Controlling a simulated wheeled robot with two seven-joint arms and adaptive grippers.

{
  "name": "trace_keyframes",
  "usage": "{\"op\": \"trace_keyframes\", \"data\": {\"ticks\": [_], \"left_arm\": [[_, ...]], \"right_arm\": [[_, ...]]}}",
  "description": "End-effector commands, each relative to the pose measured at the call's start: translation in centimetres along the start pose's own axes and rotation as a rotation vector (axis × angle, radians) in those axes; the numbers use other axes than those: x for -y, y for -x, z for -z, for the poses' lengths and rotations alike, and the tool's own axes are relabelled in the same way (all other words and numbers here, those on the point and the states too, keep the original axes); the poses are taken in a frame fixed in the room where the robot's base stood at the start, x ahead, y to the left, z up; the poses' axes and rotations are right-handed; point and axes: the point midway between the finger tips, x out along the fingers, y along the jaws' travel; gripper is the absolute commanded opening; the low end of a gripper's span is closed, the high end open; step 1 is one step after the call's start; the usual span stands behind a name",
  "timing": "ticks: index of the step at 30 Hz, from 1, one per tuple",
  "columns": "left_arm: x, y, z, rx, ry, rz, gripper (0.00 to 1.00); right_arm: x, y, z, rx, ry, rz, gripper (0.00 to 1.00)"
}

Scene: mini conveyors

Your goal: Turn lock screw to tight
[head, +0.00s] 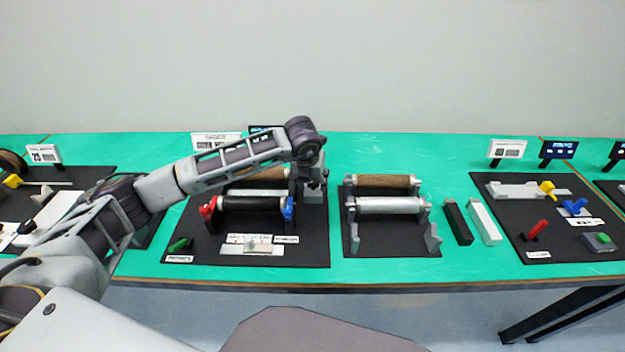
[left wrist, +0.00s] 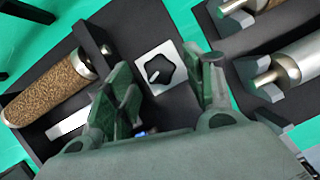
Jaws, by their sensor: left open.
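A black star-shaped knob (left wrist: 160,70), which looks like the lock screw, sits on a white square plate (left wrist: 146,55) in the left wrist view. A short white mark shows on the knob. My left gripper (left wrist: 166,88) is open, with one finger to each side of the knob in the picture; whether they touch it I cannot tell. In the head view my left gripper (head: 316,180) points down over the right back part of the middle station, by the end of the rollers. The knob is hidden there. My right gripper is not in view.
A brown roller (head: 265,178) and a black roller (head: 250,203) with red and blue ends lie beside my left gripper. A second station (head: 365,248) with brown and silver rollers stands to the right. Black and white bars (head: 484,223) lie further right.

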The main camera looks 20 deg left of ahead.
Motion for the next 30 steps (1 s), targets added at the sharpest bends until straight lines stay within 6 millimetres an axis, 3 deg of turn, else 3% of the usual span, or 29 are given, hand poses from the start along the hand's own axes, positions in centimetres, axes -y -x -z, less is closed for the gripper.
{"op": "trace_keyframes", "data": {"ticks": [6,14,25,30], "left_arm": [[0.0,-0.9,0.0,0.000,0.000,0.000,0.53],[0.0,-1.0,0.0,0.000,-0.001,0.000,0.53],[0.0,-1.0,0.0,0.000,0.000,0.000,0.08],[0.0,-1.0,0.0,0.000,-0.004,0.001,0.08]], "right_arm": [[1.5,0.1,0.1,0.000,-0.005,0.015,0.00],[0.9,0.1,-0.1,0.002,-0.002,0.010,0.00],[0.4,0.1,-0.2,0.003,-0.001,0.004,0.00],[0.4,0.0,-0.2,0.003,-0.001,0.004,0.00]]}}
